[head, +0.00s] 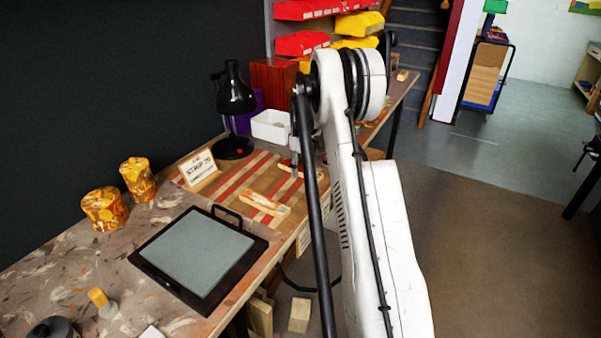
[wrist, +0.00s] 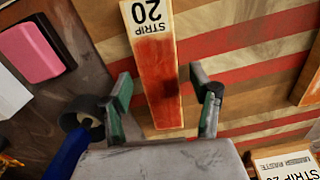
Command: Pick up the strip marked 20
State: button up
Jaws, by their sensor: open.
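The strip marked 20 (wrist: 160,75) lies on the striped board in the wrist view. It has a pale end with black lettering "STRIP 20" and a red lower part. My gripper (wrist: 162,88) is open, with one finger on each side of the strip's red part. A gap shows between each finger and the strip, and I cannot tell the height of the fingertips above it. In the head view my gripper (head: 296,172) is over the far part of the striped board, partly hidden by my arm.
The striped board (head: 228,190) carries another pale block (head: 265,203) nearer the front. A lettered card (head: 200,169) stands at its left. A black lamp (head: 235,100) and a white bin (head: 270,127) stand behind. A pink-topped block (wrist: 32,50) lies left of the strip in the wrist view.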

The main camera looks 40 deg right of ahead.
jog(key=c, duration=1.3)
